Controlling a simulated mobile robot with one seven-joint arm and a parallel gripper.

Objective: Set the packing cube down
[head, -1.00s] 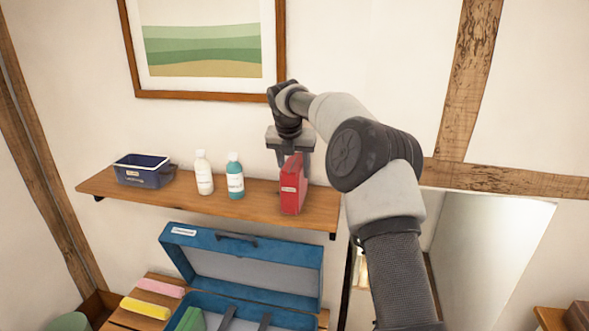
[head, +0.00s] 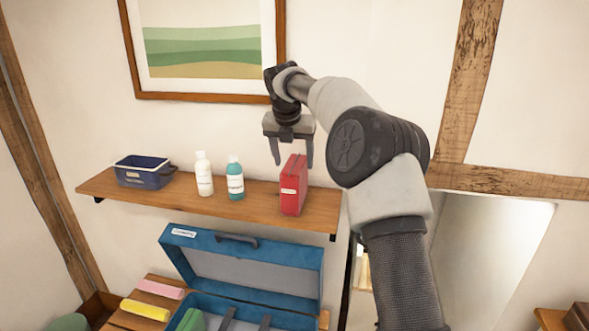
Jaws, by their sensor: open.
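The red packing cube (head: 292,190) stands upright on the right part of the wooden wall shelf (head: 262,206), with a small white label on its front. My gripper (head: 292,163) is open and empty. Its two fingers point down just above the cube's top, with the tips at about the height of the cube's upper edge in the picture. The fingers look clear of the cube, though the exact gap in depth is hard to tell.
On the shelf, left of the cube, stand a teal bottle (head: 235,179), a white bottle (head: 203,174) and a navy bin (head: 143,172). Below is an open blue suitcase (head: 240,268). A framed picture (head: 205,96) hangs above. Yellow (head: 146,309) and pink (head: 161,289) rolls lie lower left.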

